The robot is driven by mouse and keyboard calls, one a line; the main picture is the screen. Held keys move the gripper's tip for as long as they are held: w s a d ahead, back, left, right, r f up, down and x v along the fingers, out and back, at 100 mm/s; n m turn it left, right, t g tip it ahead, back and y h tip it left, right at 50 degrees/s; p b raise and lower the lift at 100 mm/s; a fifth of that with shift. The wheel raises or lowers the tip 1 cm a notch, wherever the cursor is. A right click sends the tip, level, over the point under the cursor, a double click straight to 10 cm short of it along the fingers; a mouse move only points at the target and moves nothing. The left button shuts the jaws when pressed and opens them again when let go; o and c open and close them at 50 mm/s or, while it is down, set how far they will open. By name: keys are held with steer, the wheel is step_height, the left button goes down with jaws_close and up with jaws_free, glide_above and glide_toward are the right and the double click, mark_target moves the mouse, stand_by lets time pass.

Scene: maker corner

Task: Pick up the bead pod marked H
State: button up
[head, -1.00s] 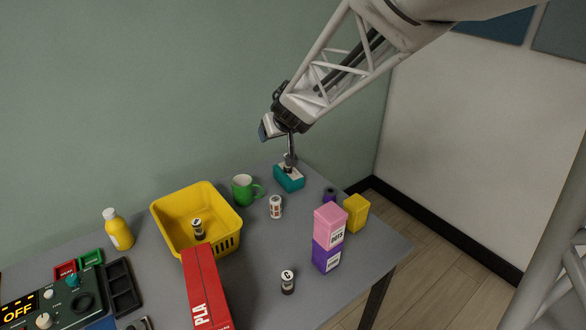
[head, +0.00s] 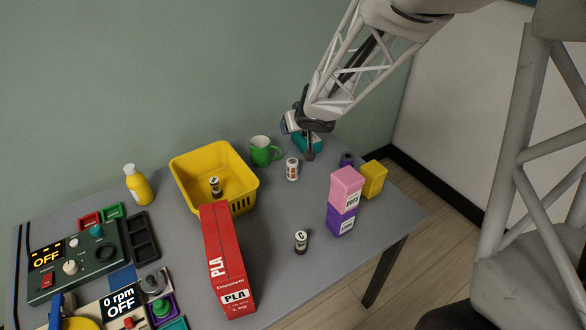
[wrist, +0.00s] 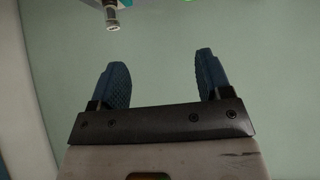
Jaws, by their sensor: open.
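No pod shows a clear H. A dark pod with a pale label, its letter like a C, stands at the table's front (head: 301,242). Another pod (head: 215,187) stands in the yellow basket (head: 245,198); its letter is unclear. A pale pod with reddish marks (head: 292,169) stands near the green mug. A teal box (head: 314,146) is partly behind my arm; the pod seen on it earlier is hidden in the head view. My gripper (wrist: 163,75) is open and empty, its blue fingers apart. A pod (wrist: 112,15), cut off and unreadable, shows beyond the fingertips in the wrist view.
A green mug (head: 261,152) stands left of the teal box. A pink box (head: 346,188) on a purple box (head: 341,222) and a yellow box (head: 373,179) stand at the right. A red PLA box (head: 224,258) stands before the basket. Bare table lies around the front pod.

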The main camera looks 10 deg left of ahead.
glide_toward(292, 163)
steer(key=x, duration=0.5)
steer(key=shift+f, duration=0.1)
steer(key=shift+w, duration=0.1)
steer(key=shift+x, duration=1.3)
steer(key=shift+d+x, duration=0.2)
steer(key=shift+x, duration=2.35)
steer(key=shift+w, duration=0.1)
steer(key=c, duration=1)
